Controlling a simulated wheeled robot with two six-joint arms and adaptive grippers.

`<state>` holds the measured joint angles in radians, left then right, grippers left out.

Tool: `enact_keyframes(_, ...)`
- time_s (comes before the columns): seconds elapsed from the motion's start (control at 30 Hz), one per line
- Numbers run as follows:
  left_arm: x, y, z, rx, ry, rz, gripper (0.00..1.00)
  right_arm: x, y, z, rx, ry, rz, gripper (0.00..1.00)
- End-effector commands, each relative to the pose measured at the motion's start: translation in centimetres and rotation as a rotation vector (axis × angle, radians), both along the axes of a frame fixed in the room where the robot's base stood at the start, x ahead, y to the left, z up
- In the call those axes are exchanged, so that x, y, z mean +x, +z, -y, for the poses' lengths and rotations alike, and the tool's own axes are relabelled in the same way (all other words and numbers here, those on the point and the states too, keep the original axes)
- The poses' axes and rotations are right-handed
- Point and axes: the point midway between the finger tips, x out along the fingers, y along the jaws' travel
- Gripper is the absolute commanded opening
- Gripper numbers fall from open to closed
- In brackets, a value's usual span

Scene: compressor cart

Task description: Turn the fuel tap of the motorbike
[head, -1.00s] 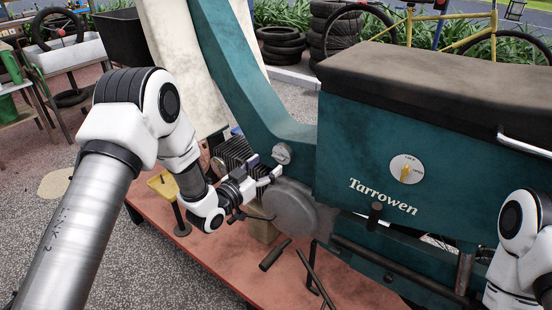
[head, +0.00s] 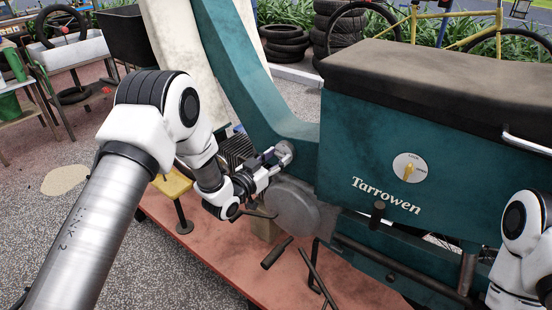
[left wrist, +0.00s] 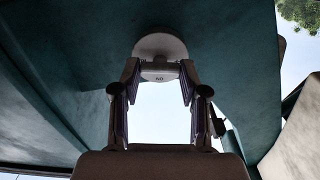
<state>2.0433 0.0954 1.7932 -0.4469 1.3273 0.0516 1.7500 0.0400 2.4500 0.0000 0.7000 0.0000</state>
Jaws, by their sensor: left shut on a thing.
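The teal motorbike (head: 345,135) stands on a red platform. A round grey tap (head: 287,150) sits low on its frame, left of the side panel. My left gripper (head: 277,158) reaches it from the left and is shut on its handle. In the left wrist view the tap (left wrist: 160,45) is a pale disc with a small label on the part between the fingertips. The left gripper (left wrist: 159,73) has one finger on each side of that part. My right arm shows at the right edge; its gripper is out of view.
A round grey engine cover (head: 292,205) lies just below the tap. A yellow-topped stand (head: 173,186) is beside my left forearm. Pedal and levers (head: 277,252) stick out low in front.

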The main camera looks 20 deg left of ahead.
Motion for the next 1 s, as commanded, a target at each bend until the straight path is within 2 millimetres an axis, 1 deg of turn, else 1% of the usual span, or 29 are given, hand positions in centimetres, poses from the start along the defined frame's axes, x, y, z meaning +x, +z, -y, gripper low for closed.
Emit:
enact_keyframes(0.17,0.0,0.0,0.0,0.049,0.0,0.02,0.09,0.0,-0.2,0.0,0.0,0.0,0.0,0.0)
enact_keyframes(0.37,0.0,0.0,0.1,0.165,0.0,0.062,0.09,0.0,-0.6,0.0,0.0,0.0,0.0,0.0)
enact_keyframes(1.0,-0.1,-0.2,0.3,0.723,-0.001,0.265,0.09,0.0,-2.4,0.0,0.0,0.0,0.0,0.0)
